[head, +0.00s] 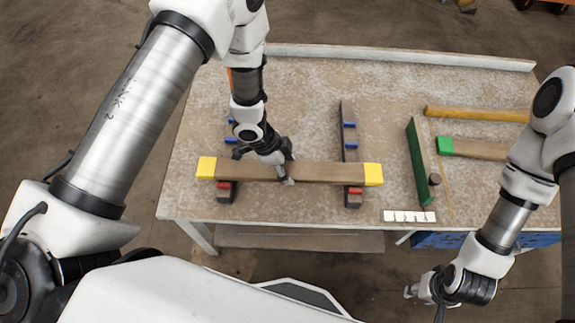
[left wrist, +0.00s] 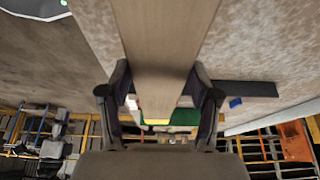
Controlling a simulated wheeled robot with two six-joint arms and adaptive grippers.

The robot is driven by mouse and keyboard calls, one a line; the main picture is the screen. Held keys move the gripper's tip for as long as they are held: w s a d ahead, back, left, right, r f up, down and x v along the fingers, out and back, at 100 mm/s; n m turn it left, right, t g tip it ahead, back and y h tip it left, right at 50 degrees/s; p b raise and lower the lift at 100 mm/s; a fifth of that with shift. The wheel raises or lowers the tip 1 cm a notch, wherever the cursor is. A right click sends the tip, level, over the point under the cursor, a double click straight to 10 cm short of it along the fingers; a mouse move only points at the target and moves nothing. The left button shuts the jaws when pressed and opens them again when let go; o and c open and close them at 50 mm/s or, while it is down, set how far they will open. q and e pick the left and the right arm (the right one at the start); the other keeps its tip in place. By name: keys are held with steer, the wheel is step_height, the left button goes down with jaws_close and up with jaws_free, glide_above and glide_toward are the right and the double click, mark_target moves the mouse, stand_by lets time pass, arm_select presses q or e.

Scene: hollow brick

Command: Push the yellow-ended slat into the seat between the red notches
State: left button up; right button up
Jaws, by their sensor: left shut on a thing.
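The yellow-ended slat (head: 325,173) lies crosswise over the front parts of two dark rails, the left rail (head: 227,196) and the right rail (head: 348,112). Red notch marks show at its front edge on the left (head: 224,186) and right (head: 355,190). I cannot tell whether it is seated or just above them. My left gripper (head: 285,172) is shut on the slat near its middle. In the left wrist view the slat (left wrist: 165,40) runs between both fingers (left wrist: 160,105). My right gripper (head: 418,291) hangs before the table's front edge, too small to judge its jaws.
Blue notches (head: 349,125) mark the rails further back. A green board (head: 416,160), a green-ended slat (head: 475,149) and an orange-yellow bar (head: 475,114) lie at the right of the table (head: 300,85). A numbered white strip (head: 408,216) is at the front edge.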

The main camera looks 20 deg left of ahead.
arm_select(q)
steer(key=shift+f+b, duration=0.7)
steer(key=shift+f, duration=0.35)
stand_by(0.4)
steer(key=o, duration=1.5)
steer(key=v, duration=1.2)
